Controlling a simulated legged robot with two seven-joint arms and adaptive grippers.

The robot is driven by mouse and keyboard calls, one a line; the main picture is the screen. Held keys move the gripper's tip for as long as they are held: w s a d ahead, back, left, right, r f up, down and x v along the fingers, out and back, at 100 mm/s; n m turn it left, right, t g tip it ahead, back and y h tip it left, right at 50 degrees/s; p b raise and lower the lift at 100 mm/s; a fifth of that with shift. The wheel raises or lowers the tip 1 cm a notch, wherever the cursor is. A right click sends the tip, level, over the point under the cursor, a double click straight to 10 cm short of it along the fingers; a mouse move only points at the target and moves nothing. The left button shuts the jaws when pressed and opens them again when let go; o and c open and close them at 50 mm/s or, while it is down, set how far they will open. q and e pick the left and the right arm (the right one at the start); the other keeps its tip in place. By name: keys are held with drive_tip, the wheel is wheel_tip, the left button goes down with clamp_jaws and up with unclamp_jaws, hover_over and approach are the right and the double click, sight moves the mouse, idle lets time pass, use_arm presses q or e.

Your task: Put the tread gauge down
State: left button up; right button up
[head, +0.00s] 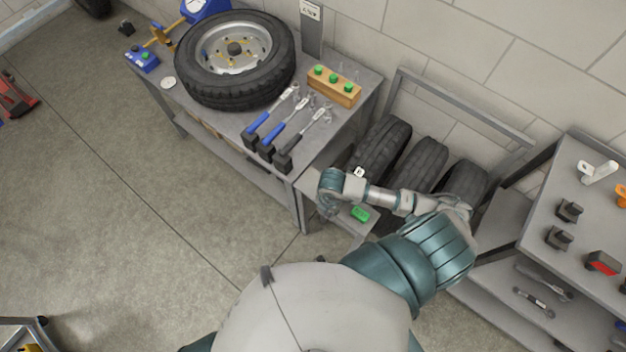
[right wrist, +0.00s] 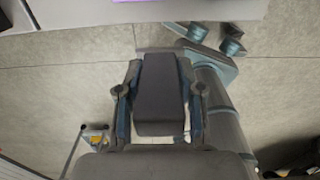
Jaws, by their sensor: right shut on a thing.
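In the right wrist view, a dark grey block (right wrist: 161,95), which I take to be the tread gauge, sits between the two fingers of my right gripper (right wrist: 161,72). The fingers are shut on its sides. In the head view my right arm reaches left, with its wrist (head: 331,184) near the right front corner of the workbench (head: 338,133). The fingers and the gauge cannot be made out clearly there. A small green object (head: 360,214) lies on a low grey surface beside the wrist. My left gripper is not in view.
A wheel (head: 235,60), several blue- and black-handled tools and a wooden block with green knobs (head: 334,86) crowd the bench. Several tyres (head: 422,165) stand in a rack behind my arm. A grey shelf unit (head: 565,225) with small parts is at right. The floor at left is open.

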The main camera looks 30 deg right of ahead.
drive_tip(key=w, duration=0.6)
drive_tip(key=w+d, duration=0.1)
drive_tip(key=w, duration=0.3)
drive_tip(key=shift+f, duration=0.25)
drive_tip(key=w, duration=0.1)
drive_tip(key=w+d, duration=0.2)
drive_tip(key=shift+w+f, duration=0.35)
drive_tip(key=shift+w, duration=0.05)
drive_tip(key=shift+w+d+f, duration=0.1)
drive_tip(key=shift+f, duration=0.1)
drive_tip(key=f, duration=0.3)
drive_tip(key=shift+a, duration=0.6)
drive_tip(key=shift+f, duration=0.15)
drive_tip(key=o, duration=1)
drive_tip(key=shift+d, duration=0.15)
drive_tip(key=shift+c, duration=0.2)
drive_tip(key=shift+o, duration=1)
drive_tip(key=shift+d, duration=0.15)
drive_tip(key=shift+d+f, duration=0.1)
drive_tip(key=shift+d, duration=0.1)
wheel_tip(320, 180, up, 12)
drive_tip(key=shift+r+p, duration=0.2)
drive_tip(key=shift+p, duration=0.1)
